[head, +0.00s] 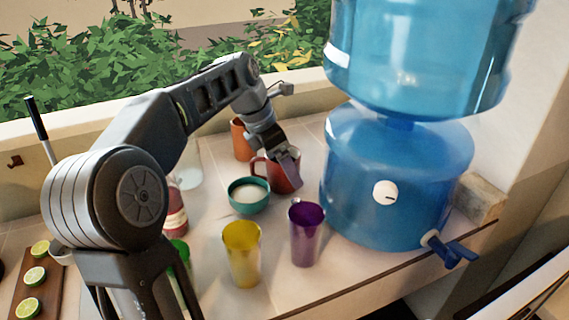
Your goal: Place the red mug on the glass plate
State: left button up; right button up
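The red mug (274,179) stands on the counter in the head view, with its handle toward the left. My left gripper (287,175) comes down from above onto the mug and overlaps its rim and right side. The fingers are small and partly merge with the mug, so I cannot tell whether they grip it. I cannot make out a glass plate in this view. My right gripper is not in view.
A teal bowl (249,196) stands close in front of the mug. A purple cup (306,236) and a yellow cup (242,255) are nearer. An orange cup (240,140) is behind. A large blue water dispenser (385,185) blocks the right side. Lime slices lie on a board (45,292) at left.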

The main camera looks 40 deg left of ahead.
pick_arm(q)
jog(key=p+v, duration=0.5)
jog(key=v, duration=0.7)
jog(key=shift+r+p, duration=0.15)
jog(key=shift+p, duration=0.25)
jog(key=shift+o, duration=0.2)
